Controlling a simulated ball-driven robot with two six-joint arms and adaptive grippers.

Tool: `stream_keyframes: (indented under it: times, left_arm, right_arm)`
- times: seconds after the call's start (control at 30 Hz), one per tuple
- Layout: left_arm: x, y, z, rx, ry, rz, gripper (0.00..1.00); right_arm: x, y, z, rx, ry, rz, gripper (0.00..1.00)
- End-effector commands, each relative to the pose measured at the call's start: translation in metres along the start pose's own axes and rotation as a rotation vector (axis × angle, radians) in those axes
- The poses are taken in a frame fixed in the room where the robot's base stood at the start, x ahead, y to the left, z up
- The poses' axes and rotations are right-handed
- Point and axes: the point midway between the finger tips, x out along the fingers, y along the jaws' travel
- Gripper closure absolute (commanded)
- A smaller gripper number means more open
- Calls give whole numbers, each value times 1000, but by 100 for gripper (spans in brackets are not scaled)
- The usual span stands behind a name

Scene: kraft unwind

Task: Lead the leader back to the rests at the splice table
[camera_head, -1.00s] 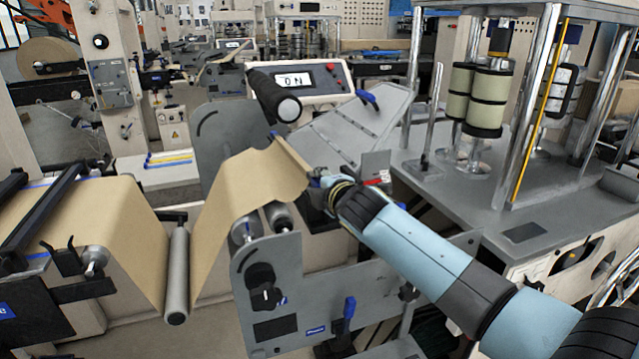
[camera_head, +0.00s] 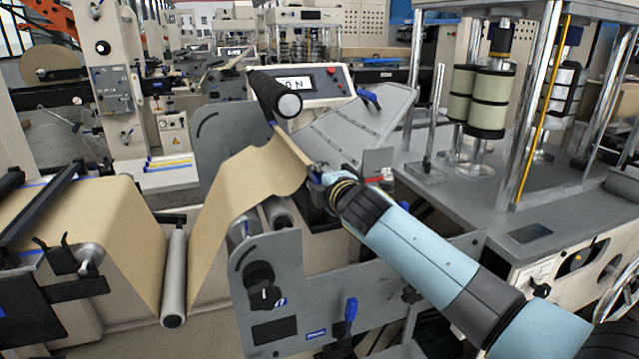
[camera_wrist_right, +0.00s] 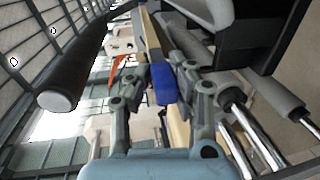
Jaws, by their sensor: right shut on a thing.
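The web sags in a curve below the bar. My right gripper (camera_head: 318,180) is shut on the near end of the bar, above the grey side plate. In the right wrist view, the fingers (camera_wrist_right: 163,82) close around the bar's blue end (camera_wrist_right: 163,86). The bar's far end is partly hidden behind a black cylinder. My left gripper is not in view. I cannot pick out the rests.
The black cylinder (camera_head: 274,94) with a white end juts out above the bar. A grey side plate (camera_head: 268,290) with a knob and blue handle stands below my right arm. A sloped grey panel (camera_head: 350,130) lies behind. A metal-posted frame (camera_head: 490,100) stands right.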

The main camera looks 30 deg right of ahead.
Motion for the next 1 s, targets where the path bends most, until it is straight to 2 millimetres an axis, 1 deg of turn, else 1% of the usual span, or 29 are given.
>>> stream_keyframes:
  times: [0.27,0.47,0.67,0.7,0.83,1.0]
  left_arm:
    - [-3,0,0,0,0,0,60]
    - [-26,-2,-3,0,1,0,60]
    - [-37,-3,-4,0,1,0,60]
    - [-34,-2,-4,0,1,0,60]
    - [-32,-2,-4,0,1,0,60]
    - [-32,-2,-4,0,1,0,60]
  right_arm:
    - [0,4,-1,0,0,2,100]
    - [-5,27,-10,1,1,2,100]
    - [-8,47,-19,2,1,2,100]
    - [-8,50,-21,3,0,4,100]
    - [-10,59,-25,1,0,3,100]
    - [-11,62,-27,0,1,2,100]
